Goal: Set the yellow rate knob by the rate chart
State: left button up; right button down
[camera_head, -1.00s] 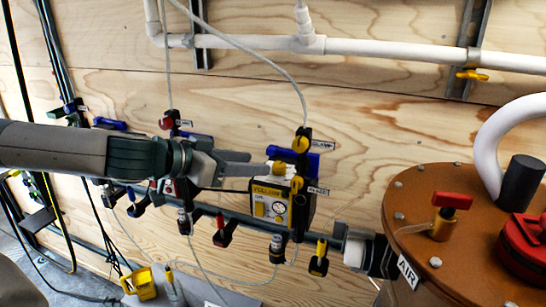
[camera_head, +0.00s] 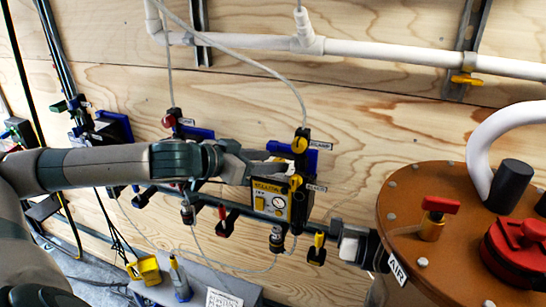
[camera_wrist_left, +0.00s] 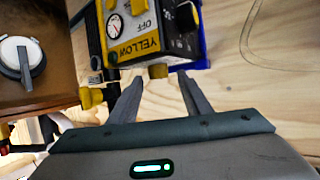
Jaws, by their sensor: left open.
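In the left wrist view the box (camera_wrist_left: 140,25) shows the word YELLOW, a dial and OFF. A small yellow knob (camera_wrist_left: 158,71) projects from its near side. My left gripper (camera_wrist_left: 159,79) is open, its fingertips to either side of this knob and very close to it; contact cannot be told. In the head view my left gripper (camera_head: 280,159) is at the box's top and hides this knob. A printed white sheet (camera_head: 222,299) sits low on a grey case, its text unreadable. My right gripper is out of view.
Yellow valve handles (camera_head: 299,145) stand on a black post right beside the box. A brown round lid (camera_head: 430,225) with red handles and an AIR label is at right. White pipe (camera_head: 380,55) runs along the wooden wall above. A thin hose arcs over the box.

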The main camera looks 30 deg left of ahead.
pick_arm(q)
jog(key=shift+p+x, duration=0.3)
jog(key=shift+x, duration=0.6)
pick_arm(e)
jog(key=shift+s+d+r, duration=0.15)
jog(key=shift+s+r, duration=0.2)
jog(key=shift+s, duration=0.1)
pick_arm(q)
jog(key=c, duration=1)
jog(key=shift+m+h+p, duration=0.4)
jog(key=shift+p, duration=0.4)
jog(key=shift+c, duration=0.2)
jog(key=shift+m+g+h+p, duration=0.4)
jog(key=shift+p, duration=0.05)
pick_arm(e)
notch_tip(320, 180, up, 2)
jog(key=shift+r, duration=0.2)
pick_arm(q)
jog(key=shift+f, duration=0.1)
